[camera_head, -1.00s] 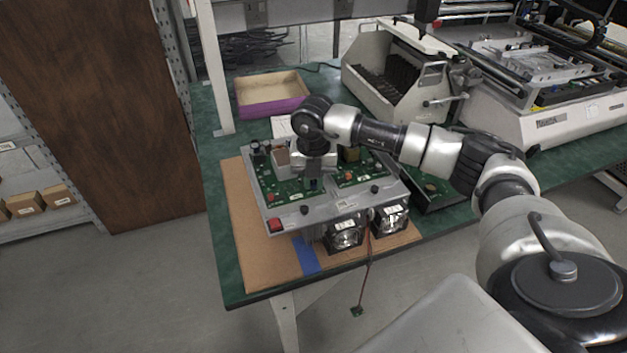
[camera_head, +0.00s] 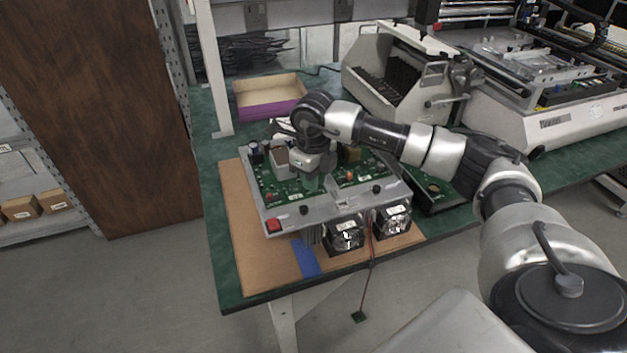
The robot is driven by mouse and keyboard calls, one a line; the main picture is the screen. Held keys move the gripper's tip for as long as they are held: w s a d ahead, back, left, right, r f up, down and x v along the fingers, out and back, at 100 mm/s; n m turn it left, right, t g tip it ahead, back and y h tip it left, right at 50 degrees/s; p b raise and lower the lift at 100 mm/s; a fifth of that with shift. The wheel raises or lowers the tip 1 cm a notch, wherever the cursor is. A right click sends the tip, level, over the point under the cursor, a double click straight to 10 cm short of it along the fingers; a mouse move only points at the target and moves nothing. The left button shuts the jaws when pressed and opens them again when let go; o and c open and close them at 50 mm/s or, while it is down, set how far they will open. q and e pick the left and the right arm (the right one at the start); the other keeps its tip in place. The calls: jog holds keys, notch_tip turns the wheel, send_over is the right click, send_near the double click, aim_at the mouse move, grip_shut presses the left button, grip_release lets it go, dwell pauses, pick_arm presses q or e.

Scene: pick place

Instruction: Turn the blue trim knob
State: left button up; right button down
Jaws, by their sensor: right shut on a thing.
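The electronics unit (camera_head: 340,204) is a grey metal frame holding green circuit boards, on a brown mat on the bench. My right gripper (camera_head: 313,183) points down at the middle of the left board. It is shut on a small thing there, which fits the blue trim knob. The fingers and wrist hide the knob, so its angle cannot be seen. My left gripper is not in view.
A red button (camera_head: 274,225) sits on the unit's front left corner. Two fans (camera_head: 345,236) stand at its front edge, with a cable hanging over the bench edge. A purple-sided open box (camera_head: 270,108) and a beige machine (camera_head: 385,85) stand behind.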

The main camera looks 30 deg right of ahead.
jog(key=shift+n+b, duration=0.3)
jog(key=shift+n, duration=0.8)
jog(key=c, duration=1.1)
grip_release()
notch_tip(320, 180, up, 11)
jog(key=shift+f, duration=0.15)
